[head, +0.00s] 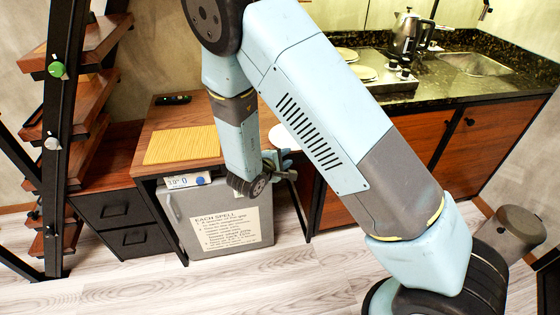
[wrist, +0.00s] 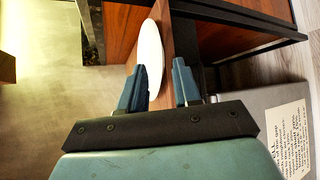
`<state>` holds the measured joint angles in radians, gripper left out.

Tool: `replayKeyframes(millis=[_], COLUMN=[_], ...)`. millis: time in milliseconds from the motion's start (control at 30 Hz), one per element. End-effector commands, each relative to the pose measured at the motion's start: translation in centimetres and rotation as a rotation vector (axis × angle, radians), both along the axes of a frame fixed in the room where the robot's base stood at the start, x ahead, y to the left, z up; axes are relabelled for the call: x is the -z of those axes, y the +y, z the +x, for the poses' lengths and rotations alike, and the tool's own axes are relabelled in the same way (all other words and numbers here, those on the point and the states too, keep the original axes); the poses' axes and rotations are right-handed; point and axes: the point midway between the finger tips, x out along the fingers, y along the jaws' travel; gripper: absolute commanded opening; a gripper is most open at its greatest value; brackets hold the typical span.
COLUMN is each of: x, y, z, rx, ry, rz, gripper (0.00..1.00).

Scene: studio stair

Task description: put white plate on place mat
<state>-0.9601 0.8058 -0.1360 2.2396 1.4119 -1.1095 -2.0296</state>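The white plate (head: 283,137) shows at the right end of the wooden counter in the head view, partly hidden behind my arm. In the wrist view the plate (wrist: 150,55) appears as a narrow ellipse, its near end by the left finger. My gripper (head: 284,165) is in front of the counter edge, close to the plate. In the wrist view its two fingers (wrist: 160,88) are apart, with a gap between the plate and the right finger. I cannot tell whether the left finger touches the plate. The yellow place mat (head: 183,145) lies flat on the counter to the left, empty.
A small grey fridge (head: 220,215) with a printed sheet stands under the counter. A dark phone-like object (head: 174,100) lies behind the mat. A stove (head: 375,75) with more plates and a kettle (head: 407,33) are at the back right. A shelf ladder (head: 62,130) stands left.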

Motion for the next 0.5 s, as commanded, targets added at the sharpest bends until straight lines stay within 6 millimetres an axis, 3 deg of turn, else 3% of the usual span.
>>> replayKeyframes(millis=[500], x=[2.8], y=[-3.7], z=[6.6], rx=[0.002], ry=[0.0], rz=[0.0], gripper=[0.33])
